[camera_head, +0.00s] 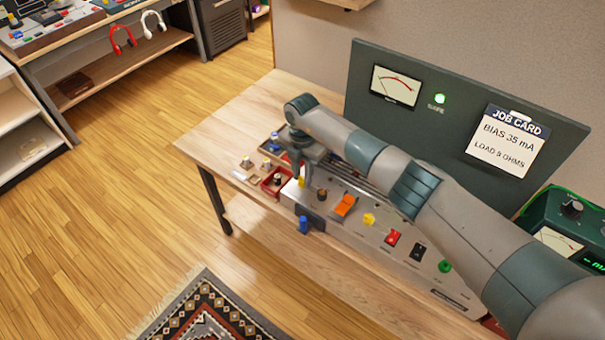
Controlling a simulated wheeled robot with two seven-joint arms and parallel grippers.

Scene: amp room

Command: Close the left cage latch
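The silver amp chassis (375,232) lies along the front of the wooden bench, with coloured switches and knobs on its sloping panel. At its left end is a dark blue-grey block, with a small blue piece (303,224) standing at its front; I cannot tell whether this is the left cage latch or how it is set. My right arm reaches in from the right across the chassis. My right gripper (298,172) points down over the chassis's left end, close to a small yellow part. Its fingertips are small and partly hidden, so its opening is unclear. My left gripper is out of view.
Small red trays (276,182) with knobs sit left of the chassis. A dark green panel (440,115) with a meter, a lit green lamp and a job card (508,139) stands behind. A green meter unit (560,225) is at right.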

